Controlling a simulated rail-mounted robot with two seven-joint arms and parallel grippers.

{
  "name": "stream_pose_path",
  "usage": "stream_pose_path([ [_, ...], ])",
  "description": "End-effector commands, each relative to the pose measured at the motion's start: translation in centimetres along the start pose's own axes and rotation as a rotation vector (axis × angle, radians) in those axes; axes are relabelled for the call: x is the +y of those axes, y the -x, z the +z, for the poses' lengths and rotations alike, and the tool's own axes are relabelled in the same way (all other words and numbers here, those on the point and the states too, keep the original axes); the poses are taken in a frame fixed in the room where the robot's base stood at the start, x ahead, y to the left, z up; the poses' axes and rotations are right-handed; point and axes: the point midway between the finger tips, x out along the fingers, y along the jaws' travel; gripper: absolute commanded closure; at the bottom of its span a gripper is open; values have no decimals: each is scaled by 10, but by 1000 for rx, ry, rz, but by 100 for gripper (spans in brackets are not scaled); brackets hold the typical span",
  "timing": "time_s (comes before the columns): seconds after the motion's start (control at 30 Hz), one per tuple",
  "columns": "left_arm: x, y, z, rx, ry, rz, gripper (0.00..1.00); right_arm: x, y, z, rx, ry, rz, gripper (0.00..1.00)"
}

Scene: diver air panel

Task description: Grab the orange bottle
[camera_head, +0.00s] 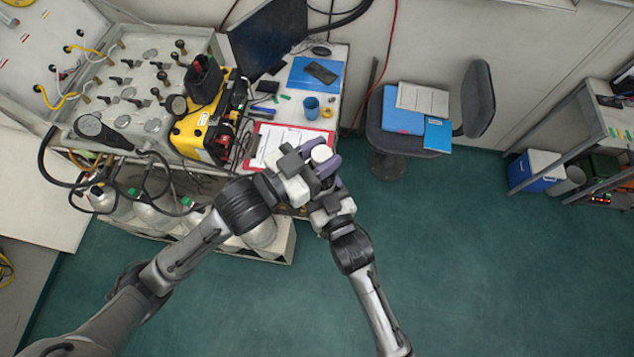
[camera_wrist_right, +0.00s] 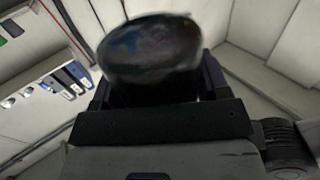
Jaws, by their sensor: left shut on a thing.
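In the head view my left gripper (camera_head: 322,163) is at the front right corner of the work table. Its purple-grey fingers are closed around an upright thing with a round white top (camera_head: 321,153). No orange shows on it; its sides are hidden by the fingers, so I cannot confirm that it is the orange bottle. My right gripper (camera_head: 328,205) is just in front of and below the left one, close to it or touching. Its fingertips are hidden. In the right wrist view a dark, blurred rounded shape (camera_wrist_right: 150,48) fills the space ahead; I cannot tell what it is.
The table holds a red clipboard (camera_head: 258,150), a blue mug (camera_head: 311,107), tape (camera_head: 327,113) and a yellow case (camera_head: 196,135). A valve panel (camera_head: 135,75) and gas cylinders (camera_head: 150,212) are at left. A chair (camera_head: 478,98) stands behind right. The green floor is clear at right.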

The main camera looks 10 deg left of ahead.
Motion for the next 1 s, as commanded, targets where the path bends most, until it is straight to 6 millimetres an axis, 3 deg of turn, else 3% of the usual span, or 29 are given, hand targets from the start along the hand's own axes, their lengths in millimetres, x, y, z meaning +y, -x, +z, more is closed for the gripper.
stream_pose_path([
  [0.3, 3, -1, -1, 6, 11, 9, 100, -7, -1, -3, 7, -1, -11, 72],
  [0.33, 3, -1, -1, 6, 11, 9, 63, -7, -1, -5, 11, -1, -11, 73],
  [0.37, 3, -1, -1, 6, 10, 9, 60, -7, -1, -5, 11, -1, -11, 73],
  [0.4, 3, -1, -1, 5, 10, 8, 56, -7, -1, -5, 11, -1, -11, 80],
  [0.63, 2, -1, 0, 3, 7, 5, 34, -5, -1, -4, 9, -1, -8, 80],
  [1.0, 1, 10, 0, 1, 4, 3, 34, -4, 0, -3, 7, -1, -6, 80],
])
